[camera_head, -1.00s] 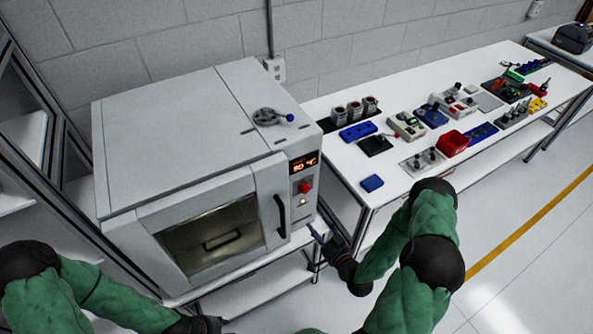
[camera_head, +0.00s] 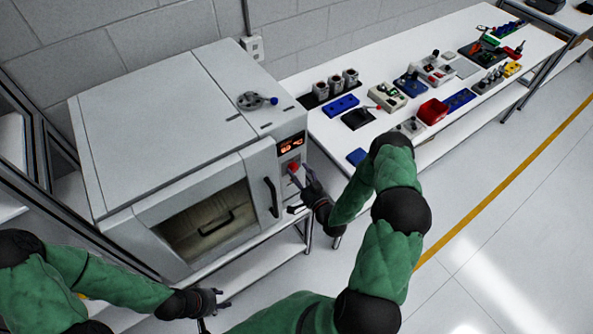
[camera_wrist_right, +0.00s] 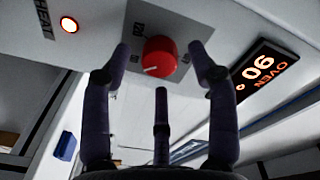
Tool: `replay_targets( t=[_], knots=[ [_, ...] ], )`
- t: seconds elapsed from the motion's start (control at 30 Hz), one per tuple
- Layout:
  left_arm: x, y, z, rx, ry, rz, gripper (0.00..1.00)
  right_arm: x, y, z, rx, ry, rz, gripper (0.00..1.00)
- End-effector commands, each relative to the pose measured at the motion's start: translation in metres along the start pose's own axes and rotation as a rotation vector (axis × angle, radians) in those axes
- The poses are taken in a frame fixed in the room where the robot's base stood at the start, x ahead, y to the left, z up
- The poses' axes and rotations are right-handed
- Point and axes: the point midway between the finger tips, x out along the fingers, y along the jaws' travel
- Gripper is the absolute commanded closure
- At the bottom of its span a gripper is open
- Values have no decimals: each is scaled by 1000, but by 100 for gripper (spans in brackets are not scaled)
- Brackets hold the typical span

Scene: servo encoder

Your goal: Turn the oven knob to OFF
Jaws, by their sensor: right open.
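The oven (camera_head: 165,110) is a large pale grey box with a windowed door. Its red knob (camera_head: 294,167) sits on the front panel below the lit orange display (camera_head: 292,146). In the right wrist view the red knob (camera_wrist_right: 159,57) is round, with a white mark toward its lower left; the printed labels around it are hard to read. My right gripper (camera_head: 300,193) is open in front of the panel, its fingers (camera_wrist_right: 160,52) spread either side of the knob in the wrist view, apparently not touching. My left gripper (camera_head: 220,300) is low in front of the oven, its opening unclear.
A dark door handle (camera_head: 271,197) stands out left of the knob. A lit indicator (camera_wrist_right: 69,24) is on the panel. A white table (camera_head: 330,130) with several small devices and a red bin (camera_head: 432,111) stands right of the oven. Floor in front is open.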

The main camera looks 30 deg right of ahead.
Motion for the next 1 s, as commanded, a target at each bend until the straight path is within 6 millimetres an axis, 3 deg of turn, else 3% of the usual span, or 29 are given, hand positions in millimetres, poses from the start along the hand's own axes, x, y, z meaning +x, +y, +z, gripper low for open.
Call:
replay_targets(
  t=[0.17, 0.47, 0.67, 1.0],
  knots=[
    [-2, 1, 0, 0, 0, 0, 60, 12, -1, 0, 1, 1, -2, 41],
    [-2, 1, 0, 0, 0, 0, 60, 13, 0, 0, 1, 0, 0, 41],
    [-2, 1, 0, 0, 0, 0, 60, 13, 0, 0, 1, 1, 0, 97],
    [3, -1, 0, 0, 0, 0, 60, 13, 0, 0, -30, 4, -2, 97]
  ],
)
